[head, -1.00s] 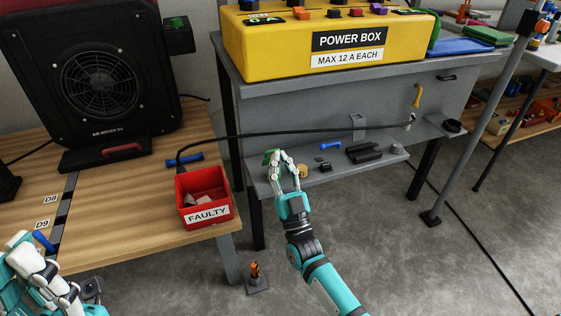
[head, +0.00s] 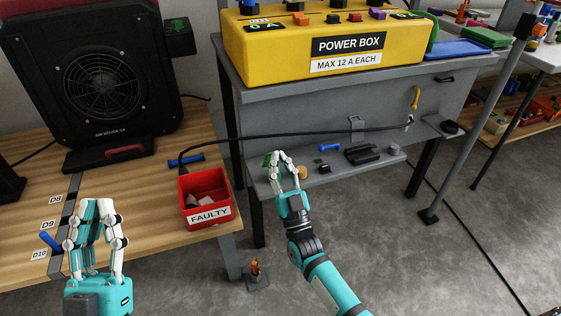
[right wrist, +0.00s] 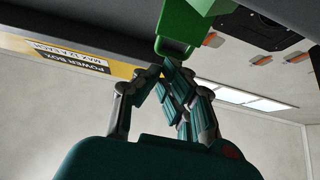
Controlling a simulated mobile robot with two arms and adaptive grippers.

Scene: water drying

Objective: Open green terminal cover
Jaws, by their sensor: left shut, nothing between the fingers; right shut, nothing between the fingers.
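The green terminal cover (head: 267,159) shows as a small green piece by the shelf's left end in the head view, partly hidden by my right fingers. In the right wrist view it is a larger green block with a tab (right wrist: 175,47) hanging down. My right gripper (head: 278,157) is shut and empty. Its fingertips (right wrist: 168,75) lie just below the tab; I cannot tell whether they touch it. My left gripper (head: 98,207) is shut and empty, upright over the wooden table's front, far left of the cover.
A red FAULTY bin (head: 207,215) stands on the wooden table's (head: 140,220) right corner. A black cable (head: 300,135) runs across above the shelf. Small dark parts (head: 362,154) and a blue piece (head: 329,147) lie on the shelf. The yellow power box (head: 330,35) is above.

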